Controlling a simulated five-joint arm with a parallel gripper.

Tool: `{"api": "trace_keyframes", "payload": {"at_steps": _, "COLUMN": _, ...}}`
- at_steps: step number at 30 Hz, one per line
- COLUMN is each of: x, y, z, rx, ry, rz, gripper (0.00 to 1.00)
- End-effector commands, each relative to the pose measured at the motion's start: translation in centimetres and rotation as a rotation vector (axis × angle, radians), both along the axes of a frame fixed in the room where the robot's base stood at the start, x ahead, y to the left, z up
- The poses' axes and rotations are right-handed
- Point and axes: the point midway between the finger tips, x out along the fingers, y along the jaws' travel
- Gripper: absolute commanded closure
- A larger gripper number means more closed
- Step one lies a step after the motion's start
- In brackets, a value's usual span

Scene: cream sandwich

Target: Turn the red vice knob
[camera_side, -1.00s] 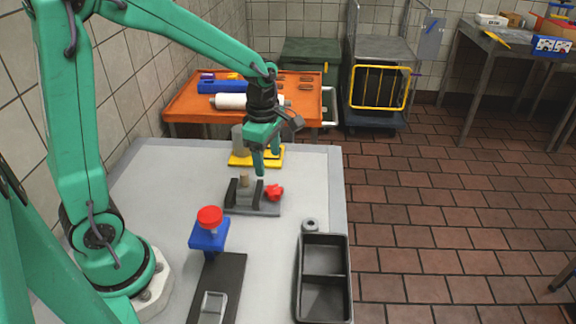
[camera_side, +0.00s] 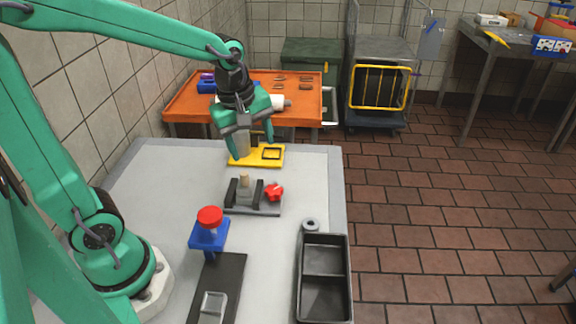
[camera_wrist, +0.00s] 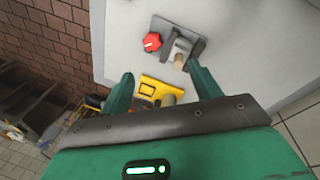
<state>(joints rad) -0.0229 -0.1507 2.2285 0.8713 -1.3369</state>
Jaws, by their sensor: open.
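The red vice knob (camera_side: 274,192) is on the right end of a small grey vice (camera_side: 252,209) on the pale table. In the wrist view the red knob (camera_wrist: 152,42) is at the upper middle, left of the peg (camera_wrist: 178,62). My gripper (camera_side: 252,151) is open, its two fingers spread above and behind the vice, near the yellow plate. In the wrist view the open fingers (camera_wrist: 158,82) are apart from the knob and the vice lies beyond them.
A yellow plate (camera_side: 272,160) with a grey cylinder (camera_side: 243,143) lies behind the vice. A blue stand with a red top (camera_side: 210,217) is in front. A dark two-compartment tray (camera_side: 325,262) and a grey ring (camera_side: 310,224) are at the right.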

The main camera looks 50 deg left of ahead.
Motion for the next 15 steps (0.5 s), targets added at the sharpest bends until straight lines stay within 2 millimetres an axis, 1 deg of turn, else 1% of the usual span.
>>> {"api": "trace_keyframes", "payload": {"at_steps": 15, "x": -2.7, "y": -0.2, "z": 2.4, "rx": 0.08, "ry": -0.077, "rz": -0.339, "gripper": 0.37}}
